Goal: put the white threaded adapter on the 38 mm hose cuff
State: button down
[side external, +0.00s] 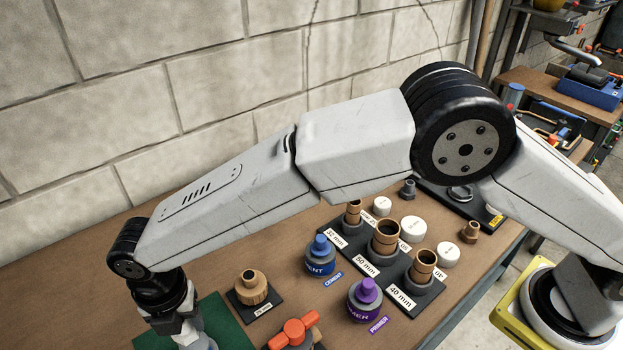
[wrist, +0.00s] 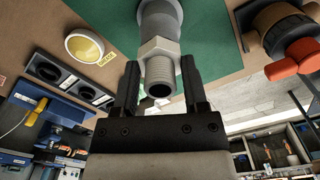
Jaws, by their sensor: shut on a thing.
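In the wrist view, my gripper (wrist: 161,72) is shut on the white threaded adapter (wrist: 159,52), with one finger on each side of its hex.
A tan fitting (side external: 251,288) on a black base and a valve with an orange handle (side external: 294,331) stand right of the mat. Blue cement (side external: 320,258) and purple primer (side external: 365,300) containers stand beyond, near labelled brown fittings (side external: 385,238). A block wall (side external: 120,100) runs behind.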

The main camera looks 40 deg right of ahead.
jog(key=shift+f, duration=0.1)
jog(key=shift+c, duration=0.5)
grip_release()
notch_tip(320, 180, up, 12)
dwell(0.5)
dwell(0.5)
